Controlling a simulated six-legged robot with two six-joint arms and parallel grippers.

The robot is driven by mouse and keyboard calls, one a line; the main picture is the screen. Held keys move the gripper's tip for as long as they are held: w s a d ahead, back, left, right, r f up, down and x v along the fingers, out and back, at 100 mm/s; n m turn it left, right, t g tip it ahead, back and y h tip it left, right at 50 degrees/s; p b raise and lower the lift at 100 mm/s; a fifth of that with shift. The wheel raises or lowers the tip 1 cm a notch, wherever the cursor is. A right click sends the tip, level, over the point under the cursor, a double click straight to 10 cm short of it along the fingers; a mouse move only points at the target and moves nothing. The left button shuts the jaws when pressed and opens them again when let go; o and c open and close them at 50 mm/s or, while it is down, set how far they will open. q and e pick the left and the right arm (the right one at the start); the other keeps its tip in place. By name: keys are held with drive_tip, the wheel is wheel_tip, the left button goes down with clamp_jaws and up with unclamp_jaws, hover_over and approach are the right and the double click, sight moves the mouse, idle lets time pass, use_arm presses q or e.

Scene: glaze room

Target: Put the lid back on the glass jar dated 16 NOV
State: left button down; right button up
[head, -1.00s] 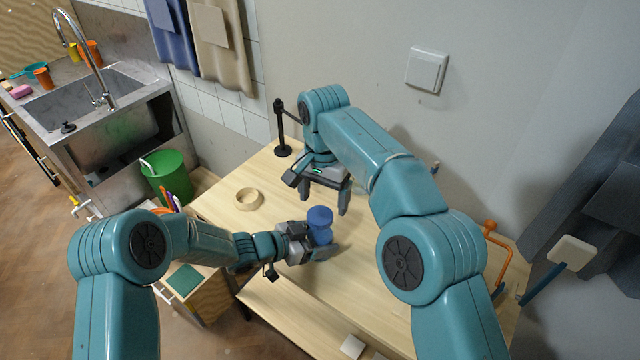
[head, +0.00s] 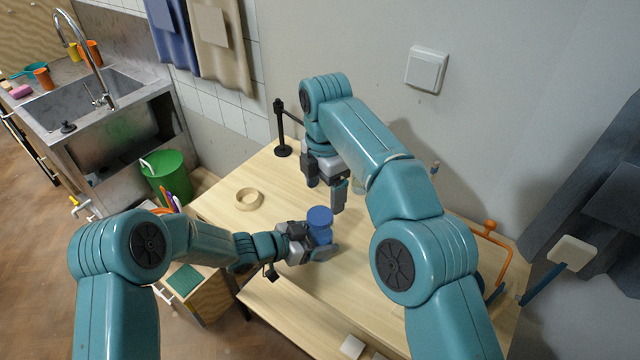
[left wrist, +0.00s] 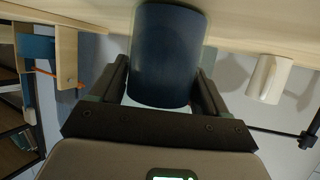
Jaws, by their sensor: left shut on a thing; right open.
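My left gripper (head: 309,243) is shut on a blue round thing (head: 320,218) with a flat top, upright over the light wood table. In the left wrist view it is a dark blue cylinder (left wrist: 167,55) between the fingers. I cannot tell whether its top is a separate lid. My right gripper (head: 326,196) is open and empty, fingers down, just behind the blue thing and apart from it. A faint clear shape, perhaps glass (head: 358,185), shows partly behind my right arm. No 16 NOV date is readable, and I cannot pick out a loose lid.
A tan ring (head: 248,199) lies on the table (head: 228,209) at the left. A black stand (head: 281,130) is at the back left corner, and an orange bent rod (head: 503,258) is at the right. Bare table lies between the ring and my grippers.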

sight(320, 215)
drive_tip(key=n, duration=0.4)
drive_tip(key=shift+r+n, duration=0.2)
drive_tip(key=shift+n, duration=0.1)
drive_tip(key=n, duration=0.4)
drive_tip(key=shift+w+a+r, duration=0.15)
drive_tip(key=shift+a+r, duration=0.05)
drive_tip(key=shift+w+a+f, duration=0.1)
drive_tip(key=shift+a+f, duration=0.05)
drive_tip(key=shift+a, duration=0.15)
drive_tip(key=shift+f, duration=0.1)
drive_tip(key=shift+f, duration=3.9)
drive_tip(key=shift+c, duration=0.3)
drive_tip(key=c, duration=1)
drive_tip(key=shift+m, duration=0.3)
